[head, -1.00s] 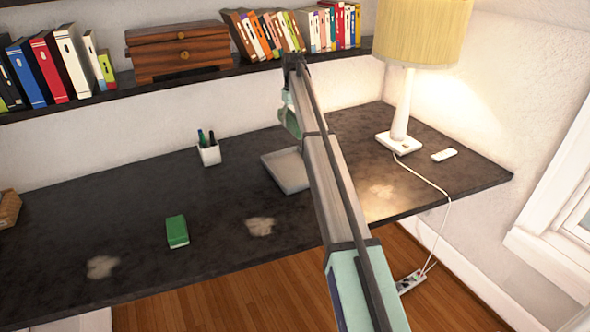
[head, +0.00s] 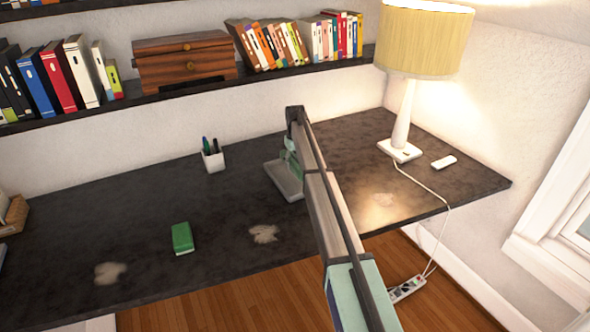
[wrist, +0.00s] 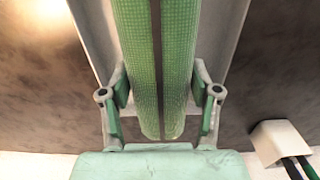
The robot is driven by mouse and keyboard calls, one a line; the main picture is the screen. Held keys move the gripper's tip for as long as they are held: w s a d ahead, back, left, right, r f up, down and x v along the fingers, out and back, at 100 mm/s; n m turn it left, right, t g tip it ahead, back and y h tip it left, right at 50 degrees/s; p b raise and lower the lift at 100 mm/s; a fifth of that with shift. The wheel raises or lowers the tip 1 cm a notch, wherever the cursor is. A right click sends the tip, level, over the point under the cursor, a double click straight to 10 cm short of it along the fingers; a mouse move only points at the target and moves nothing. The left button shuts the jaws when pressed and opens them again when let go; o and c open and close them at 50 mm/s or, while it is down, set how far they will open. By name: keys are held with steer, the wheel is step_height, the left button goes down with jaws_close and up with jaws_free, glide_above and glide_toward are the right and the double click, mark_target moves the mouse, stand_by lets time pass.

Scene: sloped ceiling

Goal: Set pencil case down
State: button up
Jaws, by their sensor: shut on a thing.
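The pencil case (wrist: 137,60) is green and mesh-textured, with a dark strip along its middle. My gripper (wrist: 162,92) is shut on it, with one finger on each side. The case lies over the grey tray (wrist: 230,45), whose edges show on both sides of it in the wrist view. In the head view the tray (head: 281,183) is partly behind my arm, and my gripper (head: 290,157) is low over it. The case is hidden there by my arm. I cannot tell whether the case touches the tray floor.
A white pen cup (head: 213,160) stands left of the tray. A green block (head: 182,238) lies nearer the front. A lamp (head: 401,140) and a small white object (head: 444,162) are at the right. The shelf (head: 150,98) runs above the desk (head: 75,225). The left desk middle is clear.

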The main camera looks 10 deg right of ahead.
mark_target(295, 159)
steer(key=shift+f+p, duration=0.5)
steer(key=shift+f, duration=1.6)
steer(key=shift+f, duration=0.15)
steer(key=o, duration=1.3)
step_height(295, 159, up, 12)
steer(key=b, duration=0.3)
steer(key=shift+b, duration=0.3)
